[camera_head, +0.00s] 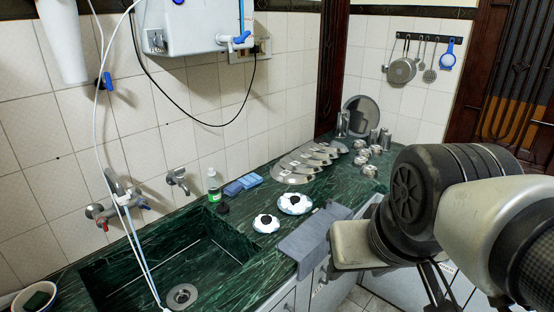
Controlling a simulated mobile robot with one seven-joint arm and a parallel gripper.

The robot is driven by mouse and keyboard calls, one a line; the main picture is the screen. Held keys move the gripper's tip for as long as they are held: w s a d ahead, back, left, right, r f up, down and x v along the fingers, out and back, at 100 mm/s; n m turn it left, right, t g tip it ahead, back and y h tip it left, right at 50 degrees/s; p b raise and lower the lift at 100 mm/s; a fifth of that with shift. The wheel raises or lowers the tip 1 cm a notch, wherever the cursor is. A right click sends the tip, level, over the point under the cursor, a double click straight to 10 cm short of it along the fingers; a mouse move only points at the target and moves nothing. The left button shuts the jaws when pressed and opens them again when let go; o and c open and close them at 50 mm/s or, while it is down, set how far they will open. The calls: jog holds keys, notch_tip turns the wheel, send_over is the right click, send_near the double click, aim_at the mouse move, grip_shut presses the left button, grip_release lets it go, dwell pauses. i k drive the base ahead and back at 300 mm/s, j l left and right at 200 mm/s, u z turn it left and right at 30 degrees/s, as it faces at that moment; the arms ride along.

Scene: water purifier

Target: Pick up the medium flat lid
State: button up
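Several shiny steel flat lids (305,162) lie overlapping in a row on the green marble counter, right of the blue sponges. They grow smaller toward the back right. I cannot tell for sure which is the medium one. My arm fills the right side of the view, in front of the counter. Thin dark parts that look like my gripper (436,287) hang below the wrist at the lower edge, well apart from the lids. Its fingertips are not clear, so I cannot tell whether it is open or shut.
A sink (182,294) is at left. Two white items with black knobs (266,224) and a grey cloth (312,240) lie near the counter's front edge. Steel containers (372,140) and a large round plate (360,114) stand behind the lids. A green-labelled bottle (213,187) stands near the wall.

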aim_at(295, 203)
jog(key=i+l+u, duration=0.3)
jog(key=l, duration=0.25)
jog(key=i+l+u, duration=0.35)
jog(key=l, duration=0.3)
jog(key=i+l+u, duration=0.15)
jog(key=l, duration=0.25)
jog(key=i+l+u, duration=0.35)
jog(key=l, duration=0.4)
